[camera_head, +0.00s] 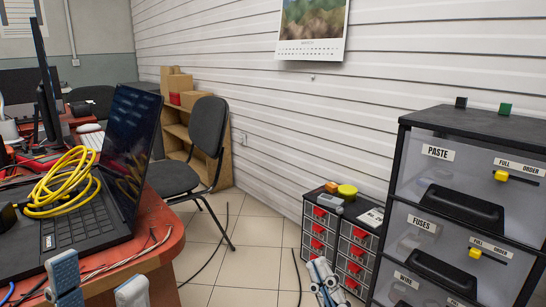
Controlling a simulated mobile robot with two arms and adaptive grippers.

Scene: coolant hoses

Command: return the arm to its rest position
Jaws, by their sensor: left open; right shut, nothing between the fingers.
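My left gripper (98,284) is at the bottom left, by the near edge of the red table. Its two fingers stand well apart with nothing held between them. My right gripper (324,276) is at the bottom centre, in front of the small red-drawer cabinet. Its fingers are together and it holds nothing. Most of both arms is outside the view.
A yellow coiled hose (62,183) lies on an open laptop (128,150) on the red table (162,238). A chair (205,135) stands behind. The small drawer cabinet (308,228) and a tall drawer unit (400,165) stand right. Dark cables lie on the floor.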

